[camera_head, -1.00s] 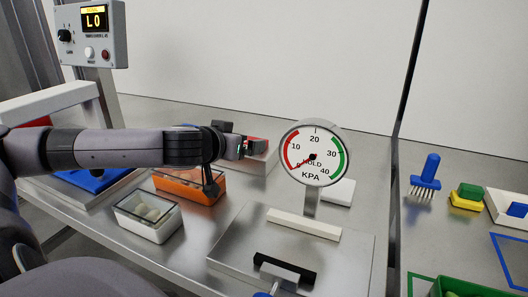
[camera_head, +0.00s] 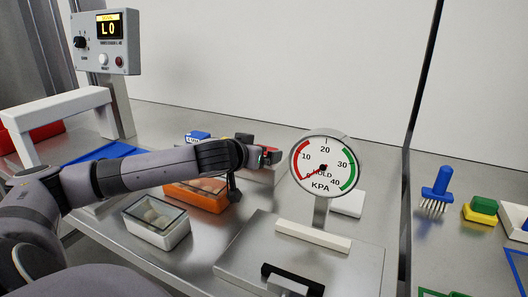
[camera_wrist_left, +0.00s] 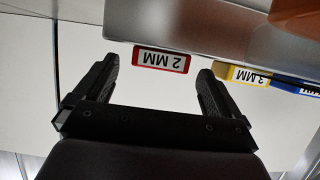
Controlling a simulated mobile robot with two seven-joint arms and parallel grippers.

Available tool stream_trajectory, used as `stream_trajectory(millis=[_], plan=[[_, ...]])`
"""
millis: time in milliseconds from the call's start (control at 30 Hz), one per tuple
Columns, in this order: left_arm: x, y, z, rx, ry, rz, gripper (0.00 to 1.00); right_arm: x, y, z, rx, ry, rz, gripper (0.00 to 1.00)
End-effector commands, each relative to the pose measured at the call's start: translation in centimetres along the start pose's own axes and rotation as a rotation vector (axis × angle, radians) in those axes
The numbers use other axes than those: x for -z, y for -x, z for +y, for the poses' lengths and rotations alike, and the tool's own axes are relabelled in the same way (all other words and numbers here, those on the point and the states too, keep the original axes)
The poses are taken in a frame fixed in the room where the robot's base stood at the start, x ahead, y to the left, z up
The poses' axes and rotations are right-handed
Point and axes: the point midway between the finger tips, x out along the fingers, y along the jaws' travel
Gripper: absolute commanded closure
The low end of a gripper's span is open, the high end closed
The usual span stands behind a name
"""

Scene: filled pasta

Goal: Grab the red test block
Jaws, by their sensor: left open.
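The red test block (camera_wrist_left: 161,60), labelled 2 MM, shows upside down in the left wrist view. It appears between the fingertips of my left gripper (camera_wrist_left: 157,72), with gaps on both sides. My left gripper is open and no finger is seen touching the block. In the head view the left gripper (camera_head: 262,156) is left of the gauge, and a bit of red (camera_head: 273,154) shows at its tips. The gripper and wrist hide most of the block there. My right gripper is not in view.
A round gauge (camera_head: 324,164) stands close right of the gripper. An orange container (camera_head: 209,200) and a clear-lidded box (camera_head: 156,222) sit below the arm.

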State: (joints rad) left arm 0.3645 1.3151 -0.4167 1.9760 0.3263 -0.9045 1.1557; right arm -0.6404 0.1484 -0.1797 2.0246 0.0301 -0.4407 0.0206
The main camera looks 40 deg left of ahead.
Motion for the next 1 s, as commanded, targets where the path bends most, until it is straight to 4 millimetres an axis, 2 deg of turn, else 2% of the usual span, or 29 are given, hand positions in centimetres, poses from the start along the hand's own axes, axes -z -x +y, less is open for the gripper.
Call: stream_trajectory(millis=[200,467,600,633,667,1000], plan=[[0.1,-1.6,0.1,-0.001,0.000,0.001,0.02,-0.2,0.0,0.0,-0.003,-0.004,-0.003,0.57],[0.0,-1.7,0.0,-0.001,-0.002,0.000,0.02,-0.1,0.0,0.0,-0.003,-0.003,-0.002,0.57],[0.0,-1.7,0.0,-0.001,-0.001,0.000,0.48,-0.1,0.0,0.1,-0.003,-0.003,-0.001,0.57],[0.0,-1.7,0.0,-0.001,-0.001,0.000,0.57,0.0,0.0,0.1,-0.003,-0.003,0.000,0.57],[0.0,-1.7,0.0,-0.001,-0.001,0.000,0.62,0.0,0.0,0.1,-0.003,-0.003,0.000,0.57],[0.3,-1.6,0.0,-0.001,-0.001,0.002,0.62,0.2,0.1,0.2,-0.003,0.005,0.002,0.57]])
